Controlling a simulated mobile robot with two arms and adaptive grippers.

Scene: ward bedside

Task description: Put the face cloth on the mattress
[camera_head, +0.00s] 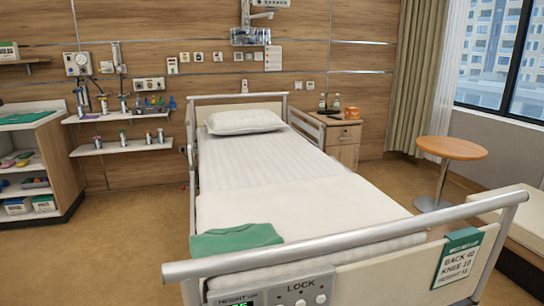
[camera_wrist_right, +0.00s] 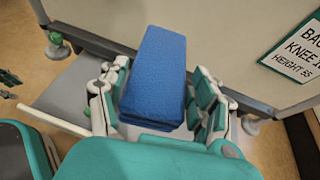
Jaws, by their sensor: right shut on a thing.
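A blue folded cloth, which I take to be the face cloth (camera_wrist_right: 155,62), is between the fingers of my right gripper (camera_wrist_right: 157,85) in the right wrist view. The gripper is shut on it, with fingers on its left and right sides. The cloth is beside the bed's footboard, not on the mattress. The mattress (camera_head: 285,200) shows in the head view with a white cover, mostly bare. Neither gripper shows in the head view, and I cannot make out my left gripper in the wrist view.
A green cloth (camera_head: 237,240) lies on the mattress's near left corner. The footboard rail (camera_head: 350,238) crosses in front, with a control panel and a green-and-white sign (camera_head: 458,258). A pillow (camera_head: 245,121) lies at the far end. A bedside cabinet (camera_head: 342,138) stands at the back right.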

